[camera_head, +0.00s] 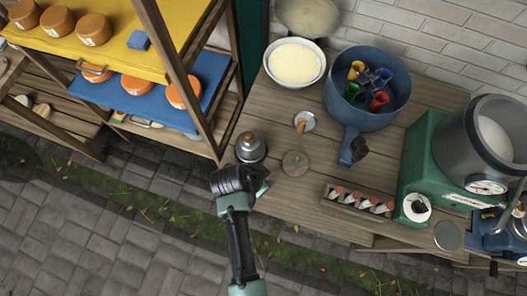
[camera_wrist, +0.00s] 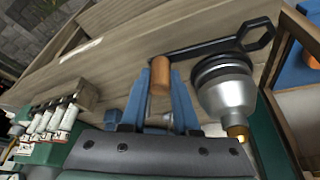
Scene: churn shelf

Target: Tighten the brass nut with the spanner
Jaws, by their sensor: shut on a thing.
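The brass nut (camera_head: 249,136) sits on top of a silver, rounded fitting (camera_head: 251,149) near the bench's left edge. In the wrist view the nut (camera_wrist: 238,133) shows at the near end of the fitting (camera_wrist: 229,95), right of my fingers. My gripper (camera_wrist: 168,72) is shut on the wooden handle (camera_wrist: 160,76) of the spanner. The spanner's black bar (camera_wrist: 205,46) runs right from the handle to an open hexagonal ring (camera_wrist: 257,34). The ring is beyond the fitting's dark base, apart from the nut. In the head view my gripper (camera_head: 258,184) is just below the fitting and the spanner is hidden.
A wooden shelf (camera_head: 213,80) with cheeses stands close on the left.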

